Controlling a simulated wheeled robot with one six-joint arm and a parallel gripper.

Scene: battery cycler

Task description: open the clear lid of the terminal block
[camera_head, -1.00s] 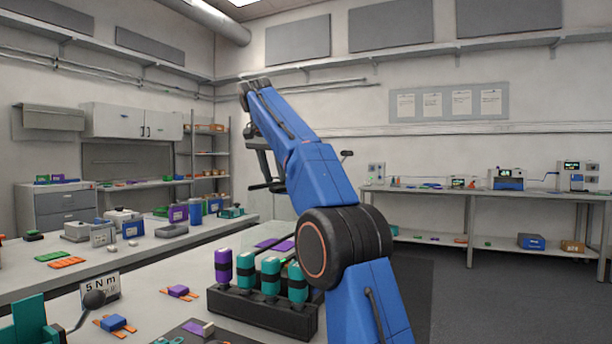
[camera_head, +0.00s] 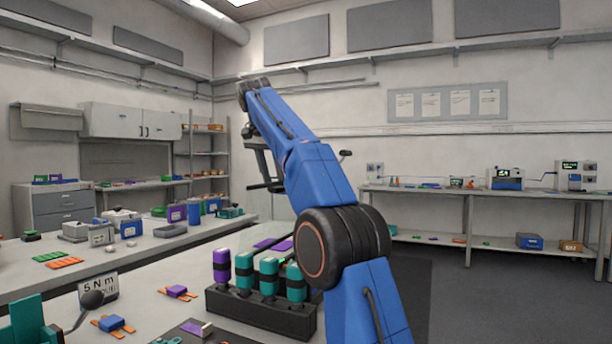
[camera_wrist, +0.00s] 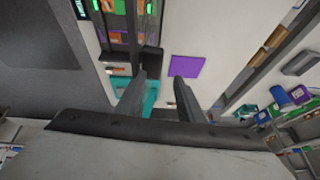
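My gripper (camera_wrist: 160,92) shows in the wrist view with its two dark fingers apart and nothing between them. A teal part (camera_wrist: 150,98) lies beyond the left finger, partly covered by it. A flat purple square (camera_wrist: 187,69) lies beyond the fingers, just above the right one. Green and orange parts with lit green spots (camera_wrist: 128,30) show at the top of the wrist view. I cannot make out the terminal block or its clear lid for certain in either view.
In the head view, a black rack (camera_head: 262,312) holds teal and purple cylinders on the near bench. A sign reading 5 Nm (camera_head: 100,287) stands at its left. A back bench (camera_head: 480,194) carries instruments. Dark floor lies open on the right.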

